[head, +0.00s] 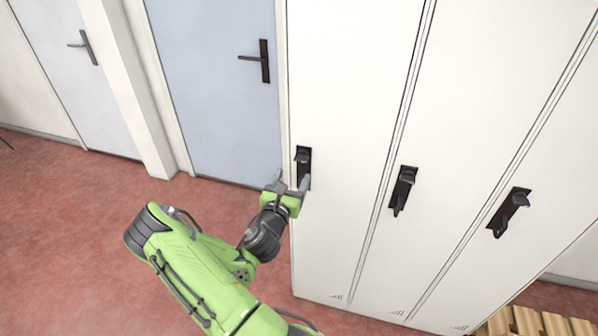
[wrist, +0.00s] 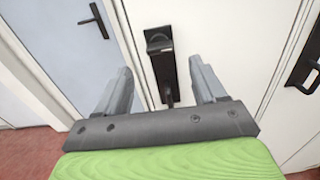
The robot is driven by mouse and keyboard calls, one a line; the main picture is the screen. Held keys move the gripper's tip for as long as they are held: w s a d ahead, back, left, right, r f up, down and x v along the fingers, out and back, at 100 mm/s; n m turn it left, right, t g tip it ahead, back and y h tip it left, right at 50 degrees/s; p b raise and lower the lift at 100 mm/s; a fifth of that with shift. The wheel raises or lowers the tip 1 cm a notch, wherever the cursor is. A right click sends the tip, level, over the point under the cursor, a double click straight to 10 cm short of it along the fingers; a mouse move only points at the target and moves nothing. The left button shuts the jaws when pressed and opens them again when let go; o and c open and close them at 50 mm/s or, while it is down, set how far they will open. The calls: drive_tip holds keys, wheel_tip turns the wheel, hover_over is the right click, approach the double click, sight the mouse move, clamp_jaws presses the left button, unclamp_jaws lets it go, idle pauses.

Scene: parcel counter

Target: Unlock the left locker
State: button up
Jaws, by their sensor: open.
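The left locker (head: 338,100) is a tall white door, shut, at the left end of a row of lockers. Its black lock handle (head: 304,156) is on the door's left side and is partly hidden by my gripper in the head view. My gripper (head: 291,184) is open and empty, close in front of this handle. In the wrist view the handle (wrist: 160,62) shows between the two grey fingers of my gripper (wrist: 163,80). The handle's lower end hangs down between them. I cannot tell whether a finger touches it.
The middle locker's handle (head: 402,188) and the right locker's handle (head: 508,211) are to the right. A blue door (head: 215,80) with a dark handle stands left of the lockers. Wooden slats (head: 540,322) lie low at the right. The red floor (head: 60,230) is clear at left.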

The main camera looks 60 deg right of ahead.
sight(300, 161)
drive_tip(key=d+p, duration=0.1)
drive_tip(key=d, duration=0.3)
drive_tip(key=w+d+p, duration=0.1)
drive_tip(key=d, duration=0.2)
drive_tip(key=shift+w+r+p, duration=0.1)
drive_tip(key=shift+r+p, duration=0.15)
drive_tip(key=shift+p, duration=0.05)
drive_tip(key=shift+d+f, duration=0.1)
drive_tip(key=shift+d, duration=0.35)
drive_tip(key=shift+f, duration=0.1)
drive_tip(key=c, duration=1.1)
drive_tip(key=shift+o, duration=0.2)
